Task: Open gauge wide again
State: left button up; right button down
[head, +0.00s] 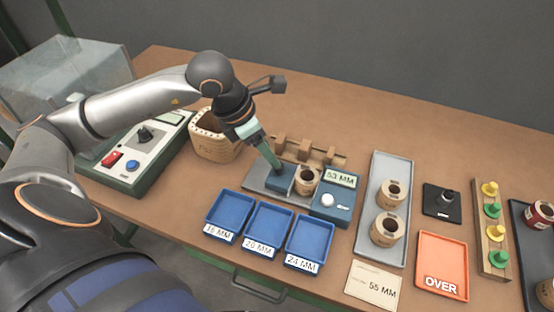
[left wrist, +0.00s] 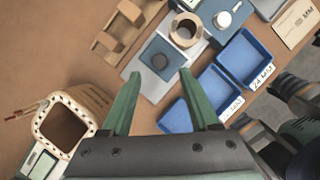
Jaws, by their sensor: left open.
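My left gripper (head: 273,167) is over the sliding jaw.
Three blue trays (head: 268,229), labelled in millimetres, lie in front of the gauge. A wooden rack (head: 305,149) stands behind it. A grey tray (head: 377,235) with two coils lies right, an orange OVER tray (head: 442,265) beyond.

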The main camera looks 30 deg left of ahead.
aim_at(282, 173)
pick_arm(q)
jog(key=x, duration=0.5)
jog(key=shift+w+f, duration=0.15)
jog(key=shift+f, duration=0.25)
jog(key=shift+c, duration=0.3)
grip_shut()
jog(key=shift+r, duration=0.1)
dwell(0.6)
